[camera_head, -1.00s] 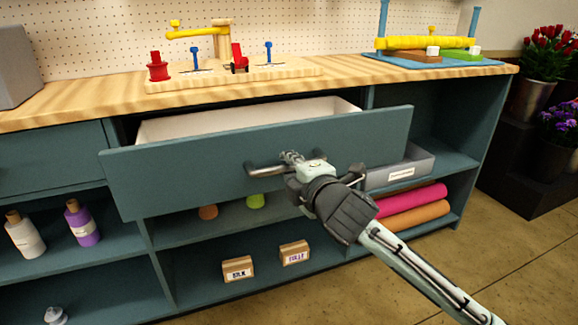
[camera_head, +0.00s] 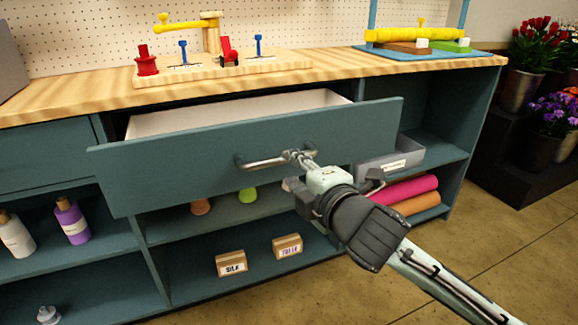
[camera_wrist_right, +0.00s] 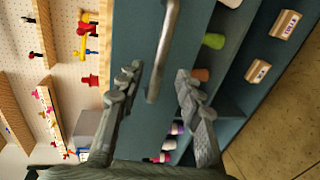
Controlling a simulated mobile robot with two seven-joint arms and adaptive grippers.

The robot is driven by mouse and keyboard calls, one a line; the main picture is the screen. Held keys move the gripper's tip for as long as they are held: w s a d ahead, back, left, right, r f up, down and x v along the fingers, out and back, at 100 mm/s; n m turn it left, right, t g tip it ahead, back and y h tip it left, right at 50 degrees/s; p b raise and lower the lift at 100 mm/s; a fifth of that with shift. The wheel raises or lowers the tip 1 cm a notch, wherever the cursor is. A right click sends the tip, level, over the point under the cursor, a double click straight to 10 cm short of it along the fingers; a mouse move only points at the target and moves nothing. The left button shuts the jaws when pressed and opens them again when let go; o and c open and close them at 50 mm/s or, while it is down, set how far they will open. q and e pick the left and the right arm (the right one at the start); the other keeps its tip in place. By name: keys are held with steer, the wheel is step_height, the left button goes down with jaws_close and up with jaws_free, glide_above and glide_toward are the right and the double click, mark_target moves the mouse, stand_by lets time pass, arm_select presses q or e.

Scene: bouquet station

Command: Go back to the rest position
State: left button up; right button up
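My right gripper (camera_head: 302,157) is in front of the open drawer (camera_head: 200,165), at the right end of its metal handle (camera_head: 262,161). In the right wrist view my right gripper (camera_wrist_right: 158,78) has its two fingers spread apart. The bar of the handle (camera_wrist_right: 165,50) shows between them and beyond, and nothing is clamped. I cannot tell whether a finger touches the handle. The drawer is pulled out, and its pale inside shows empty where visible. My left gripper is in neither view.
The wooden worktop (camera_head: 80,100) carries a wooden fixture board (camera_head: 225,72) and a blue stand (camera_head: 430,52). Shelves below hold bottles (camera_head: 72,220), small boxes (camera_head: 231,262), a grey bin (camera_head: 385,160) and rolls (camera_head: 405,190). Flower pots (camera_head: 520,90) stand at right. The floor (camera_head: 490,240) in front is clear.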

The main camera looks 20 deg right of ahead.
stand_by(0.4)
steer(key=s+d+f+m+g+h+p, duration=0.1)
steer(key=s+d+f+m+g, duration=0.15)
steer(key=f, duration=0.35)
steer(key=s+d+f+m+g+p, duration=0.1)
steer(key=f+m+g, duration=0.1)
steer(key=f+m, duration=0.35)
steer(key=s+d+f+m+g+h+p, duration=0.1)
steer(key=s+d+f+g, duration=0.1)
steer(key=f, duration=0.6)
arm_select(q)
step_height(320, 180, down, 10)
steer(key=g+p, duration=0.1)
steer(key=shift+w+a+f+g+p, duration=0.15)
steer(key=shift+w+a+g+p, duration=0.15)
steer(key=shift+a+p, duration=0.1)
arm_select(e)
steer(key=s+d+f+m+g, duration=0.1)
steer(key=s+f+m+g, duration=0.5)
steer(key=s+f, duration=1.1)
steer(key=shift+s+d+f+m, duration=0.2)
steer(key=shift+d+m, duration=0.05)
steer(key=shift+m, duration=0.65)
